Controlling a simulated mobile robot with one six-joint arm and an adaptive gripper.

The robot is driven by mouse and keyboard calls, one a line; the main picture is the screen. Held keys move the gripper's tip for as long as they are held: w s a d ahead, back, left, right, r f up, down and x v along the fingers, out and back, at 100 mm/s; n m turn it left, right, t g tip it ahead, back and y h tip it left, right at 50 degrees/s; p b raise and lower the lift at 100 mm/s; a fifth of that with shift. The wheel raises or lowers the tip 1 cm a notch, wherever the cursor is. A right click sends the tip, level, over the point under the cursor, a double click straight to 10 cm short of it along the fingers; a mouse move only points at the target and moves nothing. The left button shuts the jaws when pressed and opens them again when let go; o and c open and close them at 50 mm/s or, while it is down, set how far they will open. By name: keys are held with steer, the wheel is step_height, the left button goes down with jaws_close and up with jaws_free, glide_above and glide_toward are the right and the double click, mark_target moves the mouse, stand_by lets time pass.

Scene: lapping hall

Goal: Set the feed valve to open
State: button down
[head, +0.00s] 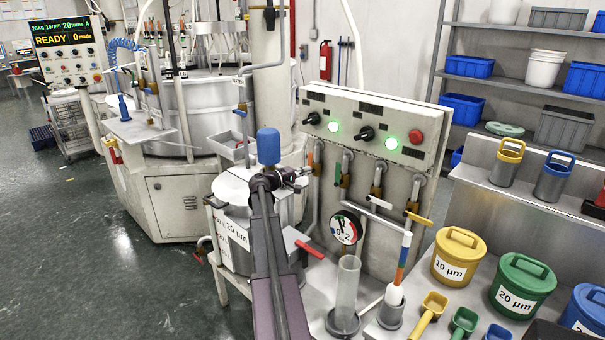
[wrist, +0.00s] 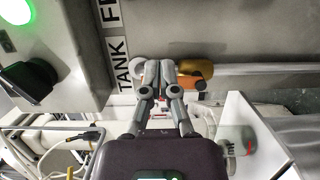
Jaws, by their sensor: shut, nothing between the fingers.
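Pipes with valves come down below the control panel (head: 365,125). In the head view, an orange handle (head: 318,154) is leftmost, with a green handle (head: 345,168) right of it and more valves further right. My gripper (head: 303,172) is shut and empty, just left of the orange handle. In the wrist view, my gripper (wrist: 160,68) is close to a brass-and-orange valve (wrist: 200,87), partly covering it; contact cannot be told. The feed valve's handle setting cannot be read.
Below the valves are a pressure gauge (head: 346,227), a clear cylinder (head: 346,287) and a white bottle-shaped float. A blue-capped tank (head: 268,147) with a red lever (head: 309,250) stands beside my arm. Coloured buckets (head: 458,257) fill the right bench.

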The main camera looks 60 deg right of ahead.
mark_target(338, 174)
steer(key=s+d, duration=0.5)
steer(key=s, duration=0.2)
stand_by(0.3)
steer(key=shift+d, duration=0.1)
steer(key=shift+s+r, duration=0.1)
steer(key=shift+s, duration=0.45)
